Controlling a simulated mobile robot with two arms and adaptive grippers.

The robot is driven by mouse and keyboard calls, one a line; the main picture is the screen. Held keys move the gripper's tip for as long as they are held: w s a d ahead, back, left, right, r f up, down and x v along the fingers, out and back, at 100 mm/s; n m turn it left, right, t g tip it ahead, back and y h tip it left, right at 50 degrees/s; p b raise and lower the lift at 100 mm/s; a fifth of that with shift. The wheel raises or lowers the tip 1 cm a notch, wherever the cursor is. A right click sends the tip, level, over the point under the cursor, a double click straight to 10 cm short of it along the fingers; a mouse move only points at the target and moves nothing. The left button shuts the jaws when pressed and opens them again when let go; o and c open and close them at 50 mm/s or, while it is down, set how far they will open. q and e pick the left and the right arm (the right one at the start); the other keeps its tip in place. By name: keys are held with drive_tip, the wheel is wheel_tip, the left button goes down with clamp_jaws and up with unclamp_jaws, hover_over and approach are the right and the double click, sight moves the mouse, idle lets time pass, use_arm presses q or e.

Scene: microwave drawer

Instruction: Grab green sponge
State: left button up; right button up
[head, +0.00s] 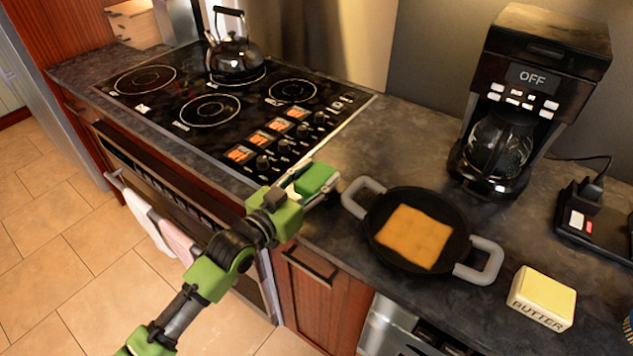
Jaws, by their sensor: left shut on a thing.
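The green sponge (315,179) is near the middle of the head view, by the front right corner of the cooktop. My left gripper (310,192) is shut on the sponge, with a finger showing along its lower right side. A pale strip shows on the left side of the sponge. Whether the sponge touches the counter or is held just above it, I cannot tell. My green and black left arm comes in from the bottom left. My right gripper is not in view.
A black pan (384,249) with grey handles holds an orange slab, just right of the gripper. Butter (543,297) lies further right. A coffee maker (538,80) stands behind the pan. A kettle (234,55) sits on the cooktop (180,92). Bare counter lies behind the sponge.

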use_arm(q)
drive_tip(key=s+r, duration=0.1)
drive_tip(key=r, duration=0.1)
drive_tip(key=s+a+r, duration=0.1)
drive_tip(key=s+r, duration=0.1)
drive_tip(key=s+a+r, duration=0.1)
drive_tip(key=r, duration=0.1)
drive_tip(key=shift+s+r, duration=0.15)
drive_tip(key=shift+r, duration=0.25)
drive_tip(key=s+a+r+b, duration=0.1)
drive_tip(key=s+a+r, duration=0.3)
drive_tip(key=s, duration=0.4)
drive_tip(key=shift+s+r, duration=0.2)
drive_tip(key=shift+s, duration=0.05)
